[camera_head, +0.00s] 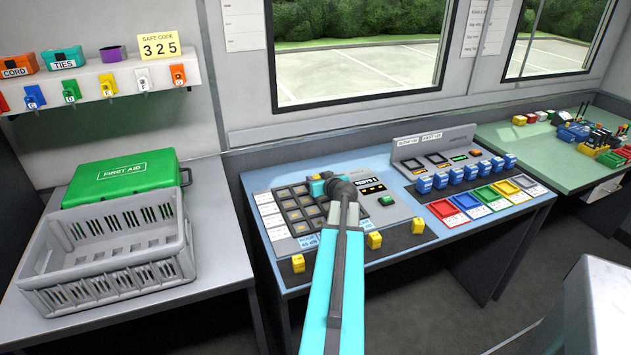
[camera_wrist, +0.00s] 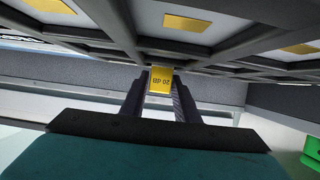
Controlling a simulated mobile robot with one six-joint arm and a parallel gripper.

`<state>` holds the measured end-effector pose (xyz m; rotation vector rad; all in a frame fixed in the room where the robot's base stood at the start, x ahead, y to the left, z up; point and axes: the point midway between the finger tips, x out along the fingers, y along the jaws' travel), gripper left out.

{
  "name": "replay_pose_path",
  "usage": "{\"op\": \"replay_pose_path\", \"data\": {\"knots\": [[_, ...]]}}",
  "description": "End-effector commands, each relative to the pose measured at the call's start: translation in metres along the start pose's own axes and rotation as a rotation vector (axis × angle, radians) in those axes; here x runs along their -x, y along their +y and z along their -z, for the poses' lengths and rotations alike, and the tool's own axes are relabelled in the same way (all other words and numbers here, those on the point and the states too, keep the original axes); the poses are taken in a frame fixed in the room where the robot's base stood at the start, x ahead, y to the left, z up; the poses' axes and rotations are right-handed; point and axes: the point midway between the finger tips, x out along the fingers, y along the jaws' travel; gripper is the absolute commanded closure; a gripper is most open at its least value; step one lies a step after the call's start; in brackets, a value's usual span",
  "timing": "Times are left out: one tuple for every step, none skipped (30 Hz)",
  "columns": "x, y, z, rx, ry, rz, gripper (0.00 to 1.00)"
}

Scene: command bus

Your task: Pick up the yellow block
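In the wrist view a yellow block (camera_wrist: 160,80) with dark lettering sits between the two fingertips of my gripper (camera_wrist: 160,88). The fingers lie along both its sides, with no clear gap. In the head view my arm reaches over the blue desk, and the teal wrist is above the dark grid panel (camera_head: 299,204). Other yellow blocks stand along the desk's dark front strip: one at left (camera_head: 298,263), one in the middle (camera_head: 374,240) and one at right (camera_head: 418,226).
Coloured trays (camera_head: 478,197) and a row of blue-and-white blocks (camera_head: 468,173) are on the desk's right part. A grey crate (camera_head: 112,270) and a green first aid case (camera_head: 125,178) are on the left table. The grid panel's frame is close above the block in the wrist picture.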

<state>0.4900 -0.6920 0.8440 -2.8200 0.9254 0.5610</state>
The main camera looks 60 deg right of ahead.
Motion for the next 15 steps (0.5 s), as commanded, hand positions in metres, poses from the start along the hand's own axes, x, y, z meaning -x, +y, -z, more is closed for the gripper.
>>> {"op": "replay_pose_path", "data": {"knots": [[-0.0038,0.0003,0.0008,0.000,0.000,0.000,0.72],[-0.0050,0.0003,0.0007,0.000,0.000,0.000,0.72],[-0.0061,0.0001,0.0004,-0.001,0.000,0.000,0.72],[-0.0066,0.0000,0.0002,-0.001,0.000,0.000,0.72],[-0.0070,-0.0001,0.0001,-0.001,0.000,0.000,0.72],[-0.0072,-0.0002,-0.0001,-0.001,0.000,0.000,0.72],[-0.0072,-0.0003,-0.0003,-0.001,0.000,0.000,0.72],[-0.0071,-0.0003,-0.0004,-0.001,0.000,0.000,0.72],[-0.0070,-0.0003,-0.0004,-0.001,0.000,0.000,0.72],[-0.0069,-0.0003,-0.0004,-0.001,0.000,0.000,0.72],[-0.0069,-0.0003,-0.0004,-0.001,0.000,0.000,0.72],[-0.0069,-0.0003,-0.0004,-0.001,0.000,0.000,0.72],[-0.0068,-0.0003,-0.0005,-0.001,0.000,0.000,0.72],[-0.0068,-0.0003,-0.0005,-0.001,0.000,0.000,0.72],[-0.0068,-0.0002,-0.0004,-0.001,0.000,0.000,0.72]]}}
